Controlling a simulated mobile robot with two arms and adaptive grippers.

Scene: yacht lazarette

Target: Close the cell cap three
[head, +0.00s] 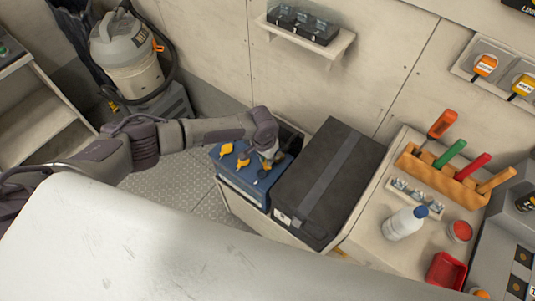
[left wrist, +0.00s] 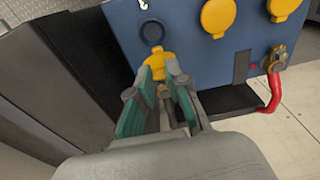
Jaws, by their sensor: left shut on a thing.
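The blue battery (head: 240,182) sits in an open-topped bay; its top also shows in the left wrist view (left wrist: 190,50). Two yellow cell caps (left wrist: 218,15) (left wrist: 282,8) lie flat on it. The third yellow cap (left wrist: 157,62) is between my left gripper's fingers, beside a dark round opening (left wrist: 151,35) that shows uncovered. My left gripper (left wrist: 158,88) is shut on this cap at the battery's edge; it also shows in the head view (head: 268,158). The cap's underside is hidden by the fingers. My right gripper is not in view.
A black strapped box (head: 335,180) stands close beside the battery. A red cable (left wrist: 273,92) with a brass clamp (left wrist: 275,60) is at a battery corner. A bench with tools (head: 450,165) and a white bottle (head: 404,223) is at the right. A white surface fills the foreground.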

